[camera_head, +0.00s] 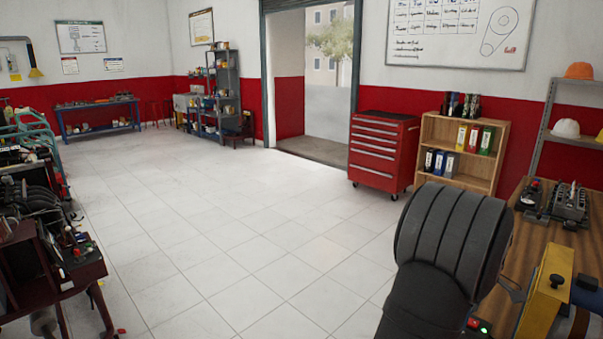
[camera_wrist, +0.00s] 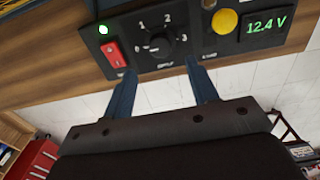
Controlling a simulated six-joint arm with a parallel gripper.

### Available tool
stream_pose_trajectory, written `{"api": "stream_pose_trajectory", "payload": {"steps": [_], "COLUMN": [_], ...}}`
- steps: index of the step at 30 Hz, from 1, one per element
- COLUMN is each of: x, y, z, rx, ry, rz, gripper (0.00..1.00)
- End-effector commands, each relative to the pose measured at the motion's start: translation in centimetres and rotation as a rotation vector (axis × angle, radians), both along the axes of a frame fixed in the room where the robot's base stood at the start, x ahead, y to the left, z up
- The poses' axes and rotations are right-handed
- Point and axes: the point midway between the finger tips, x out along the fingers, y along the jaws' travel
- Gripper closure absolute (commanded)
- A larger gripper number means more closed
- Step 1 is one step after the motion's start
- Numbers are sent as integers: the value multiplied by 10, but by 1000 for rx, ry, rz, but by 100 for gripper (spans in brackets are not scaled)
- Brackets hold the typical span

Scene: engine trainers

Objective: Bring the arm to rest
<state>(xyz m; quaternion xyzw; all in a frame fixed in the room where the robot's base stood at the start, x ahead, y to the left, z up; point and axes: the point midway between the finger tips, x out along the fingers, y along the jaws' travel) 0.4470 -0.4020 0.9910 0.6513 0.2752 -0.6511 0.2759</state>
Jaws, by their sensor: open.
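My gripper (camera_wrist: 160,68) is open and empty, its two blue fingers spread apart in the wrist view. Just beyond the fingertips is a black control panel (camera_wrist: 138,68) with a round black knob (camera_wrist: 160,43), numbered around its edge. The knob appears in line with the gap between the fingers; I cannot tell how far away it is. A red rocker switch (camera_wrist: 115,53) sits left of the knob, beside a lit indicator (camera_wrist: 103,29). In the head view my dark arm fills the lower right, and the fingers cannot be made out clearly.
A yellow button (camera_wrist: 225,21) and a display (camera_wrist: 266,27) reading 12.4 V are right of the knob. The wooden bench (camera_head: 538,238) holds engine parts (camera_head: 568,205) and a yellow device (camera_head: 545,290). A red tool cabinet (camera_head: 381,150) stands behind. The tiled floor (camera_head: 230,230) is clear.

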Motion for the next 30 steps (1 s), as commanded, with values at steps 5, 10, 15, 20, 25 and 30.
{"api": "stream_pose_trajectory", "payload": {"steps": [5, 10, 15, 20, 25, 30], "x": [0, 0, 0, -1, -1, -1], "y": [0, 0, 0, 1, 1, 1], "z": [38, 72, 105, 67, 33, -2], "rx": [-3, -3, -3, 3, 3, 3], "ry": [-3, -3, -3, 3, 4, 4], "rz": [0, 0, 0, 0, 0, 0], "gripper": [47, 47, 47, 47, 47, 47]}}
